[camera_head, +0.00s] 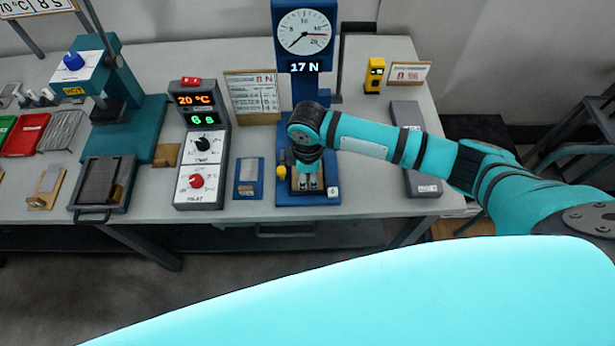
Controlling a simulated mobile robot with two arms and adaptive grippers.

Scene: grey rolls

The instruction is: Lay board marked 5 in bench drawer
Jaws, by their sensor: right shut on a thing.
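My right gripper (308,188) points down at the blue base (262,197) of the force gauge, over a tan and dark recess. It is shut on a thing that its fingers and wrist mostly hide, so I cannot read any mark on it. A small white tag (333,192) with an unclear digit sits on the base's right corner. No board clearly marked 5 can be made out. A drawer front (285,230) shows dimly under the bench's front edge, below the gauge, and looks shut. My left gripper is out of view.
The gauge dial (304,32) reads 17 N on its display. Left of it stand a heater control box (203,150), a small blue block (248,178) and a teal press (130,125). A grey bar (406,115) lies partly behind my right arm. The floor before the bench is clear.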

